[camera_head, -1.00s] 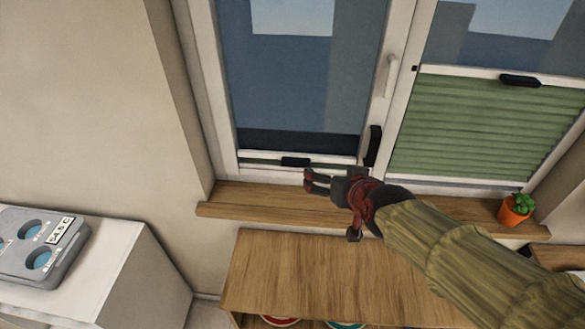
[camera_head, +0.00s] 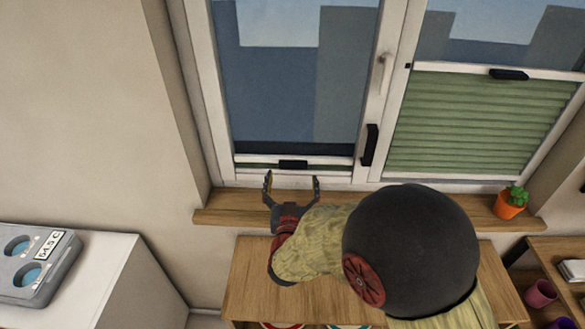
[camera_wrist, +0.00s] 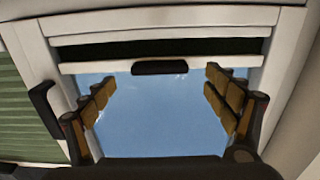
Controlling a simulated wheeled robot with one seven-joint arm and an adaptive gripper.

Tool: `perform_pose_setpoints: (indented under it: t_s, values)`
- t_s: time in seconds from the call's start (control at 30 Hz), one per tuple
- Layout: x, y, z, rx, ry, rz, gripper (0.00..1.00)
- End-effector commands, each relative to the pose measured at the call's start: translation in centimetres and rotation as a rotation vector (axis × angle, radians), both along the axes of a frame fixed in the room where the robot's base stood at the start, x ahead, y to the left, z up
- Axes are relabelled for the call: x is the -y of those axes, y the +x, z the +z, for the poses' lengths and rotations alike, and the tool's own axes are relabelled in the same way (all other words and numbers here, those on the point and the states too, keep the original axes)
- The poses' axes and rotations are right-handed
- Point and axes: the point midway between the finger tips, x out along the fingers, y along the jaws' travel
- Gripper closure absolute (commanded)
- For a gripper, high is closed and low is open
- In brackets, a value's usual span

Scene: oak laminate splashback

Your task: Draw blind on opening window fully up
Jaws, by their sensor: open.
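The left window's blind is gathered low at the bottom of its pane; a narrow dark green strip (camera_wrist: 150,48) shows beside its white rail (camera_wrist: 95,68). A black tab (camera_head: 293,164) sits on that rail and also shows in the wrist view (camera_wrist: 160,67). My gripper (camera_head: 292,181) is open and empty, with its fingers pointing at the window just below the tab in the head view. In the wrist view, the tab lies between the two open fingers (camera_wrist: 160,88), apart from them. The window has a black handle (camera_head: 370,145) on its right frame side.
The right window has a green pleated blind (camera_head: 470,125), with its own black tab (camera_head: 509,75) on the top rail. A wooden sill (camera_head: 235,208) runs below, with an orange plant pot (camera_head: 511,206) at its right. A wooden cabinet (camera_head: 250,270) stands under the sill.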

Motion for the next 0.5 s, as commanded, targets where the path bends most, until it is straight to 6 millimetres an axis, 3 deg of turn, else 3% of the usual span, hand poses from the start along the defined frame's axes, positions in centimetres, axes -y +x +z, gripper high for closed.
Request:
perform_pose_setpoints:
  t_s: [0.3, 0.5]
  values:
    - [0.2, 4.8, -0.2, -0.002, -0.001, -0.001, 0.14]
    - [0.3, 6.0, -0.1, -0.002, 0.0, 0.0, 0.14]
